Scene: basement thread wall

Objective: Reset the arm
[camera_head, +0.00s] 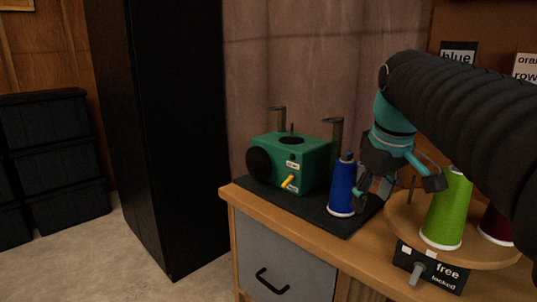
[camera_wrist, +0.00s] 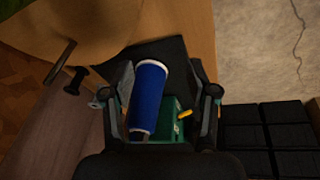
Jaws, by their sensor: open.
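My gripper (camera_head: 400,188) is at the right of the head view, pointing down over the table beside the blue thread cone. In the wrist view my open gripper (camera_wrist: 160,95) has one finger on each side of the blue cone (camera_wrist: 149,95). In the head view the blue cone (camera_head: 343,186) stands upright on the black mat (camera_head: 345,222), in front of the green machine. I cannot tell whether a finger touches it. My dark ribbed arm comes in from the right edge and covers part of the table.
A green machine (camera_head: 309,157) with a yellow lever stands on the mat. A lime green cone (camera_head: 448,210) and a dark red cone (camera_head: 494,226) stand on a round wooden turntable (camera_head: 402,213) with a free/locked switch (camera_head: 431,268). A tall black cabinet (camera_head: 165,130) and black bins (camera_head: 55,150) are left.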

